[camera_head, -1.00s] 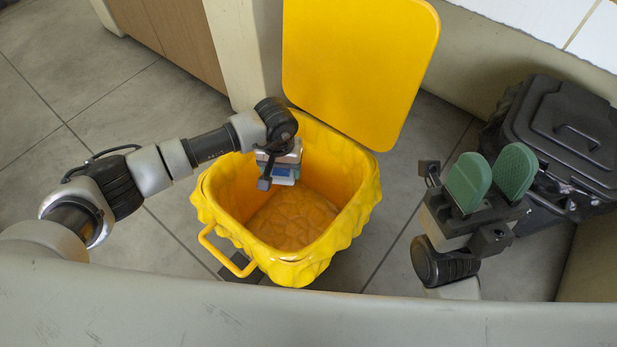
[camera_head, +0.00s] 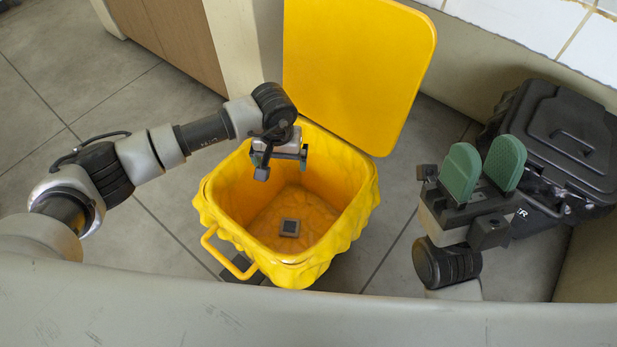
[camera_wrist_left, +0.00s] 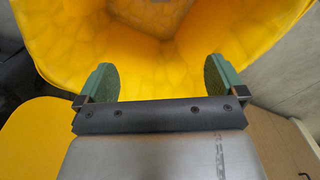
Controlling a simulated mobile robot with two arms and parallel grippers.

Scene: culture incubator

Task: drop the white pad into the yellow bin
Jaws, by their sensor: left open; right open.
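The yellow bin (camera_head: 222,225) stands open on the floor in the middle of the head view, lined with a crinkled yellow bag. My left gripper (camera_head: 281,160) is over the bin opening, open and empty, above and behind the pad. In the left wrist view its two green fingers (camera_wrist_left: 160,82) are wide apart with only yellow bin wall between them; the pad does not show there. My right gripper (camera_head: 483,167) is open and empty, right of the bin, green fingers pointing up.
The bin's yellow lid (camera_head: 360,70) stands raised behind it. A black lidded case (camera_head: 565,135) sits behind my right gripper. A wooden cabinet (camera_head: 170,40) is at the back left. Grey tiled floor is clear left of the bin.

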